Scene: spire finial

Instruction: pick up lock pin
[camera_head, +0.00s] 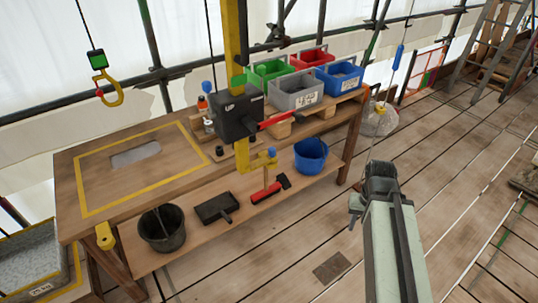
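I cannot pick out the lock pin with certainty. My pale green arm reaches up from the bottom right. Its dark end with my gripper (380,172) is over the plank floor, right of the bench and apart from it. The fingers are not clear enough to show whether they are open or hold anything.
A wooden bench (165,178) carries green, grey, red and blue bins (338,78) at the back. Its lower shelf holds a black bucket (162,230), a blue bucket (311,156) and tools. A yellow hook (112,95) hangs at left.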

